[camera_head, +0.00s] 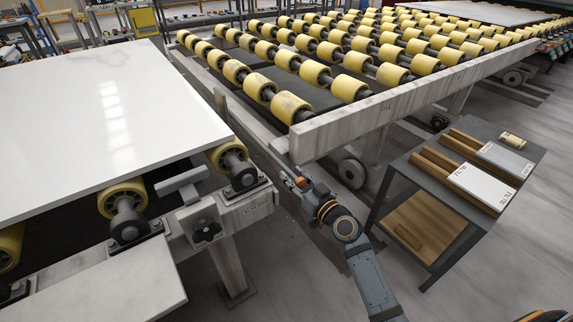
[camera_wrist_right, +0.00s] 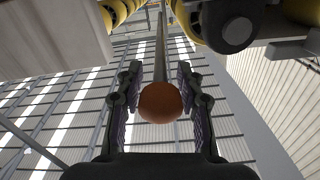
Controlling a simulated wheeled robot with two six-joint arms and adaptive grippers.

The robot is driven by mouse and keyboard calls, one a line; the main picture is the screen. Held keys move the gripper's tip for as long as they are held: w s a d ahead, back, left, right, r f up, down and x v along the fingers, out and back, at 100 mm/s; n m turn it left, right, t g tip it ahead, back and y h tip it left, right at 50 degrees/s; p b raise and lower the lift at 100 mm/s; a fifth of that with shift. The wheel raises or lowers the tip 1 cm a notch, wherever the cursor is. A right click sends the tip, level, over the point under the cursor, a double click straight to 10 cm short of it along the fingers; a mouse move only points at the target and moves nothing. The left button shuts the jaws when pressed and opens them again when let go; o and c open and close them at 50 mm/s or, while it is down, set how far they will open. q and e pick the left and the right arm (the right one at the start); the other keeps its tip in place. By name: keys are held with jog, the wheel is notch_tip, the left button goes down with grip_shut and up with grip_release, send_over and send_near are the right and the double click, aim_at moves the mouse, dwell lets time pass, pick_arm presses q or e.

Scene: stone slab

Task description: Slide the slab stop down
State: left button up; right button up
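A grey T-shaped stop (camera_head: 182,180) stands raised at the end of the near roller frame, beside the white slab's edge. A dark clamp knob (camera_head: 206,230) sits on the bracket below it. My right gripper (camera_head: 293,181) is in the gap between the two roller frames, to the right of the stop and apart from it. In the right wrist view, an orange ball (camera_wrist_right: 160,102) on a thin rod (camera_wrist_right: 160,45) shows between the open fingers (camera_wrist_right: 157,75). Whether the fingers touch the ball is not clear. My left gripper is not in view.
The white slab (camera_head: 100,105) lies on yellow rollers at left. The second roller frame (camera_head: 385,107) fills the back. A grey side table (camera_head: 520,165) with several boards stands at right. A pale plate (camera_head: 110,280) lies at lower left.

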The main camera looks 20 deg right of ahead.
jog(key=shift+w+a, duration=0.1)
jog(key=shift+w, duration=0.15)
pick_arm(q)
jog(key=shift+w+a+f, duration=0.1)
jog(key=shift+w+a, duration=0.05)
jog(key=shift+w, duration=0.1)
pick_arm(e)
jog(key=shift+s, duration=0.1)
grip_shut()
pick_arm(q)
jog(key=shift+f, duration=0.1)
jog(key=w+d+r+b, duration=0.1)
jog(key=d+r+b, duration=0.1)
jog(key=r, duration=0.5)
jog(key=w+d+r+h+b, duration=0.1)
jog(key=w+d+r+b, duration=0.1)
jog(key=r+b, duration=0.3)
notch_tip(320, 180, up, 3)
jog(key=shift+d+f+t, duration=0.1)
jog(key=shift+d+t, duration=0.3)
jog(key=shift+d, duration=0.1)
pick_arm(e)
notch_tip(320, 180, down, 6)
